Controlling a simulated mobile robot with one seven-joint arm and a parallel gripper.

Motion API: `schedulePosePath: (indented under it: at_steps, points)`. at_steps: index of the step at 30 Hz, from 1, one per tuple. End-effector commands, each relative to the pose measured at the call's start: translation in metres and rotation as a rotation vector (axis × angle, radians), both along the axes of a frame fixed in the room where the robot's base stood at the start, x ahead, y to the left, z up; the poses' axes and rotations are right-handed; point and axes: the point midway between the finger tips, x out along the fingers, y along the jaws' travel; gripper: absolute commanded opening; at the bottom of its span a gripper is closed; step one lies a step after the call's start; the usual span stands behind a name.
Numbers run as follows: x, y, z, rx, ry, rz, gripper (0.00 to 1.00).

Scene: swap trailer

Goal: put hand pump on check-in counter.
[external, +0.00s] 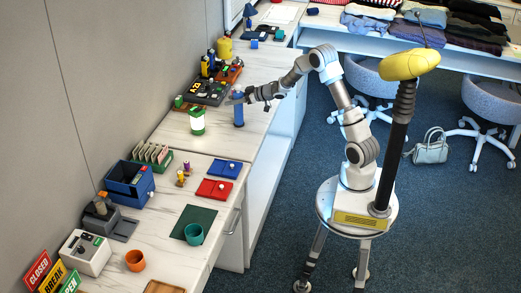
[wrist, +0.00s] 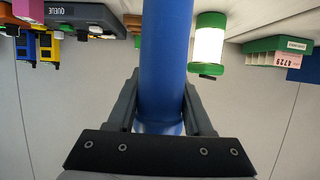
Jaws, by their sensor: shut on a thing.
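The hand pump (external: 238,114), a blue upright cylinder, is at the front edge of the white marble-topped counter (external: 262,62) along the wall. My gripper (external: 246,95) is shut around its upper part. In the wrist view the blue pump body (wrist: 166,50) runs between the two dark fingers (wrist: 160,115). I cannot tell whether the pump's base touches the counter top. Which of the white counter sections is the check-in counter is not marked.
A green-and-white lantern (external: 197,121) stands left of the pump. Black trays with gadgets (external: 207,92) lie behind it. The nearer counter (external: 165,225) holds red and blue trays, mugs and boxes. Chairs (external: 490,100) stand on the right.

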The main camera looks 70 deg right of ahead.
Motion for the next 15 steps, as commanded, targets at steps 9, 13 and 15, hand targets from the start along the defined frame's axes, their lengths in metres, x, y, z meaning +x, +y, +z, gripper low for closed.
schedulePosePath:
  at_steps: [9, 13, 15]
  points:
    - [-0.0001, -0.0001, -0.0035, 0.0, 0.001, 0.0, 0.8]
    - [-0.0002, -0.0001, -0.0034, 0.0, 0.001, 0.0, 0.81]
    - [-0.0002, -0.0001, -0.0034, 0.0, 0.001, 0.0, 0.81]
